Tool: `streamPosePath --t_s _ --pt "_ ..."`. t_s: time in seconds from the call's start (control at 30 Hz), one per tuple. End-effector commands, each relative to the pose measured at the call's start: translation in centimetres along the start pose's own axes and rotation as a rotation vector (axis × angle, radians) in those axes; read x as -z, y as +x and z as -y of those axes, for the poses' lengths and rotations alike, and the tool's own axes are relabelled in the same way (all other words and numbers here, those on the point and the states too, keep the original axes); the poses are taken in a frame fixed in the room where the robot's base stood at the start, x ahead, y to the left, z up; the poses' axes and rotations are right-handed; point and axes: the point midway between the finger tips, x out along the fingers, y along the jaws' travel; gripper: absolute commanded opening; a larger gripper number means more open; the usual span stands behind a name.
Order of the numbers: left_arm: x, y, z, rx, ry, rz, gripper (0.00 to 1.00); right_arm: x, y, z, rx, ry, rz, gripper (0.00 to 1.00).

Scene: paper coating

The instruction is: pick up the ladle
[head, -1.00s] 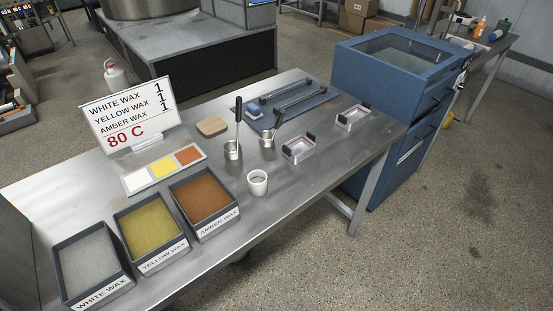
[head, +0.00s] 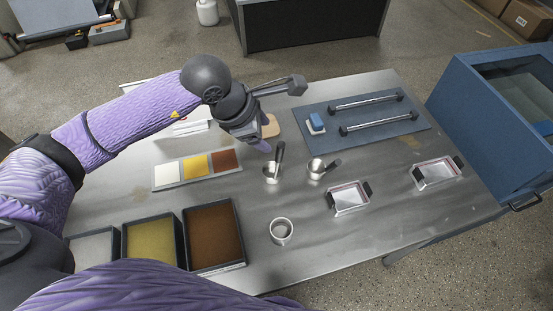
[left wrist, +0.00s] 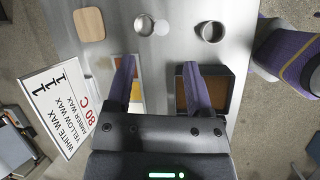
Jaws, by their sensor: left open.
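The ladle (head: 272,172) is a small metal cup with a dark upright handle. It stands on the metal table right of the colour swatches in the head view. A metal cup near the top of the left wrist view (left wrist: 143,25) appears to be it. My left gripper (head: 263,146) hangs over the table just behind and left of the ladle's handle. In the left wrist view its two purple fingers (left wrist: 161,75) are apart with nothing held between them. A similar small pot with a dark slanted handle (head: 316,168) stands just right of the ladle. My right gripper is not visible.
A cup (head: 281,231) stands in front of the ladle. Two metal trays (head: 348,198) (head: 437,173) lie to the right. A blue board with bars (head: 372,128) is behind. Wax bins (head: 215,234) stand at front left, and a wooden block (head: 270,126) is near my gripper.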

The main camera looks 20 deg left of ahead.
Motion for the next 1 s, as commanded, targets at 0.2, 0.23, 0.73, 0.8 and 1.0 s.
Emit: streamPosePath --t_s 0.2,0.23,0.73,0.8,1.0 --pt "0.3 3.8 -0.1 -0.004 0.005 -0.018 0.67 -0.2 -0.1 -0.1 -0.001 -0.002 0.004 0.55" --pt "0.2 4.2 -0.1 -0.003 0.003 -0.017 0.67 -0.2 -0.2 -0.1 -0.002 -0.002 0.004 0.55" --pt "0.1 9.2 -0.2 -0.004 0.004 -0.014 0.67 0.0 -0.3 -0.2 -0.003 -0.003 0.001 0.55" --pt "0.1 9.2 -0.2 -0.003 0.004 -0.014 0.52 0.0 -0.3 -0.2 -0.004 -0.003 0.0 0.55" --pt "0.1 9.2 -0.2 -0.003 0.003 -0.013 0.1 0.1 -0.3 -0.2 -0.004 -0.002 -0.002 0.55"
